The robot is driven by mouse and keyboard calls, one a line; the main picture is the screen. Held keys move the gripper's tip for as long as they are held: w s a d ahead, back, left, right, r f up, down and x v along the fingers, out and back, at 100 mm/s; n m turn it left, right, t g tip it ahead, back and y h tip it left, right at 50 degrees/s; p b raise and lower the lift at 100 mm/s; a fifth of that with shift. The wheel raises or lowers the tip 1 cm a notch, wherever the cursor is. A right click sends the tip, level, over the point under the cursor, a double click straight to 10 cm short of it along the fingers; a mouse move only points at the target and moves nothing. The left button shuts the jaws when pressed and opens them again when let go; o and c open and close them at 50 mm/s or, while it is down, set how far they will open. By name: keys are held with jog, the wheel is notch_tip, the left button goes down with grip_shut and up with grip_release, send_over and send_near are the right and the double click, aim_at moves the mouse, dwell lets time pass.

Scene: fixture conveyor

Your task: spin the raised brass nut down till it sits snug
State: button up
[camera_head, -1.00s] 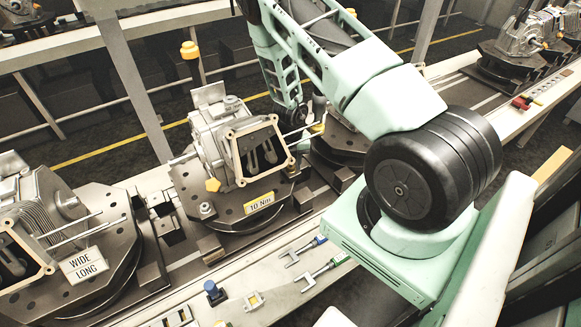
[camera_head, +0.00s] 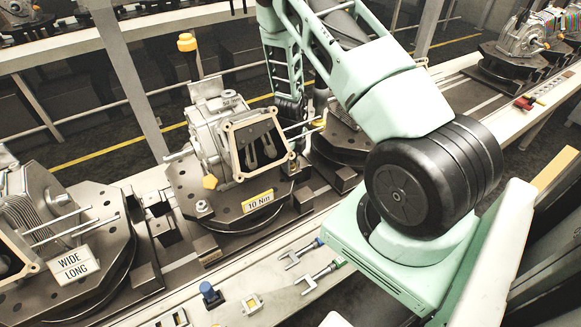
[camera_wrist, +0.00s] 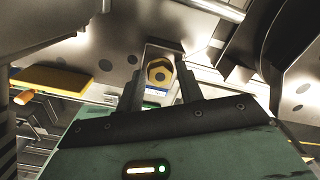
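In the wrist view a brass hexagonal nut (camera_wrist: 158,72) with a dark centre shows between and just beyond my fingertips. My gripper (camera_wrist: 160,74) has its two dark fingers apart, with a small gap on each side of the nut. I cannot tell how high the nut sits over its seat. In the head view a grey housing (camera_head: 206,137) with an open square frame stands on a dark pallet marked with a "10 Nm" label (camera_head: 258,202). The fingers are not clear in the head view, beside my arm behind the housing.
A second pallet with a finned housing and a "WIDE LONG" card (camera_head: 75,263) stands at the left. Fork-ended tools (camera_head: 317,277) and a blue-capped piece (camera_head: 210,293) lie on the near ledge. Thin rods (camera_head: 302,128) stick out right of the middle housing.

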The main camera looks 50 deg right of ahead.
jog(key=shift+n, duration=0.6)
jog(key=shift+r, duration=0.1)
jog(key=m+p, duration=0.2)
jog(key=m, duration=0.1)
jog(key=shift+r+p, duration=0.2)
jog(key=shift+p, duration=0.1)
jog(key=shift+m+p, duration=0.4)
jog(key=shift+m, duration=0.6)
jog(key=shift+f+m, duration=0.3)
jog(key=shift+m, duration=0.2)
